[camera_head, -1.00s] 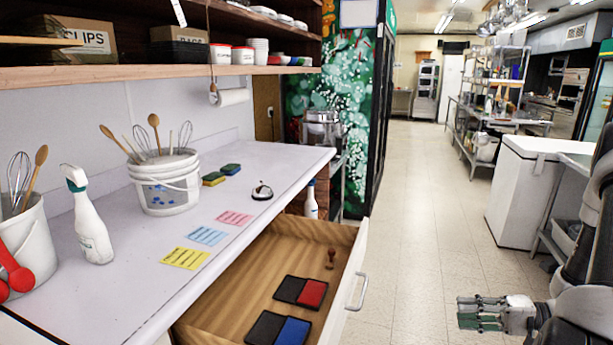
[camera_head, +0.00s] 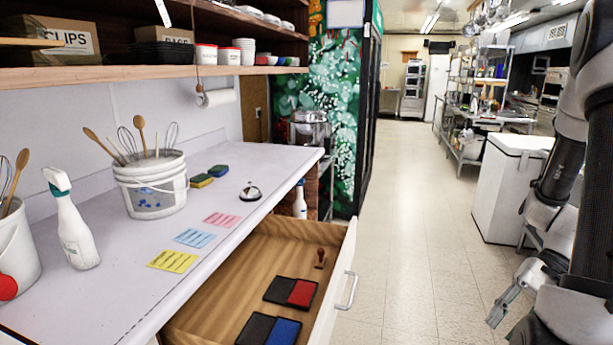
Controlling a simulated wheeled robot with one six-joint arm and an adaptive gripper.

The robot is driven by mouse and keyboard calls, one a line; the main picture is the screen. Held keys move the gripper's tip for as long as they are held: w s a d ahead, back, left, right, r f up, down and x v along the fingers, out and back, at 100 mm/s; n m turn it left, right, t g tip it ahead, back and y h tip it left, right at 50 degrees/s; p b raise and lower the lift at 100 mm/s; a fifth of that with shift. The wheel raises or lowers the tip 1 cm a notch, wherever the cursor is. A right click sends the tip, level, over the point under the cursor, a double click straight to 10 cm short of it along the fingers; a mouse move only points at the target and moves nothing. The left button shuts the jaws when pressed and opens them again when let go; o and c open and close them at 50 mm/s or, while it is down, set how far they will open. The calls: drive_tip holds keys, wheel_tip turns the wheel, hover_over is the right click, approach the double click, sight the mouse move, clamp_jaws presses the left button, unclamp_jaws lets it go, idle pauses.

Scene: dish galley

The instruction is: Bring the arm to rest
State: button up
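My arm (camera_head: 568,150) comes down along the right edge of the picture, folded at the elbow. My gripper (camera_head: 498,312) hangs low at the lower right, over the tiled floor and in front of the white chest. Its fingers point down and to the left. I see it side-on, so I cannot tell whether the fingers are open or shut. No object clearly shows in it. It is apart from the counter and the drawer.
The open drawer (camera_head: 225,300) juts out left of my gripper, holding a red ink pad (camera_head: 302,293), a blue ink pad (camera_head: 284,331) and a stamp (camera_head: 320,258). A white chest (camera_head: 500,195) stands behind the gripper. The aisle floor (camera_head: 415,190) is clear.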

drive_tip(key=s+a+r+n+t+h, duration=0.1)
drive_tip(key=a+r+n+t+h, duration=0.2)
drive_tip(key=r, duration=0.8)
drive_tip(key=a+r+n+t+h, duration=0.2)
drive_tip(key=r+n+t+h, duration=0.2)
drive_tip(key=r, duration=0.7)
drive_tip(key=shift+s+a+r+n+t+h, duration=0.3)
drive_tip(key=shift+s+a+r+h, duration=0.1)
drive_tip(key=shift+h, duration=0.2)
